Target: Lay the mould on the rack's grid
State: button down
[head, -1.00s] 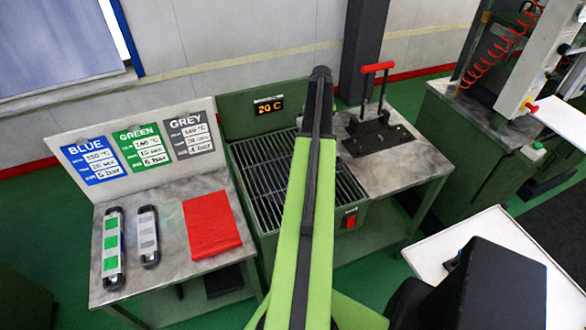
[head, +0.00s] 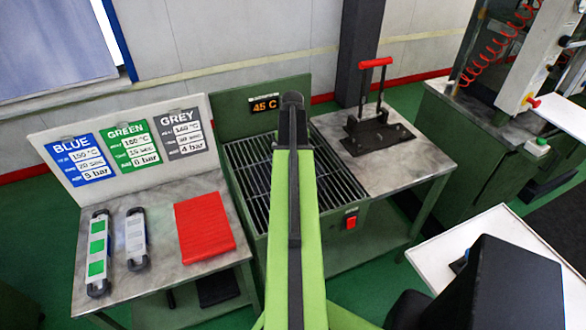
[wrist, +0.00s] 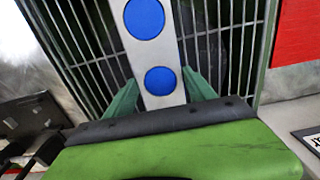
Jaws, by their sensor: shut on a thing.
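The mould (wrist: 152,50) is a pale grey bar with blue round discs. My gripper (wrist: 160,92) is shut on its near end, with one green finger on each side, in the wrist view. The mould extends away from my gripper over the rack's grid (wrist: 217,50). I cannot tell whether it touches the bars. In the head view the grid (head: 248,180) is a set of dark metal bars in a green frame. There my arm covers the middle of the grid and hides the mould and the gripper's fingers.
A display (head: 265,104) behind the grid reads 45 C, and a red switch (head: 350,222) is on the front. The left table holds a green-marked mould (head: 97,252), a grey-marked mould (head: 136,238) and a red mat (head: 205,228). A red-handled press (head: 377,130) stands right.

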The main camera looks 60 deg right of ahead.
notch_tip(320, 180, down, 4)
jog(key=b, duration=0.4)
jog(key=shift+f, duration=0.1)
jog(key=shift+c, duration=1.6)
grip_release()
notch_tip(320, 180, up, 12)
jog(key=p, duration=1.2)
jog(key=shift+r, duration=0.2)
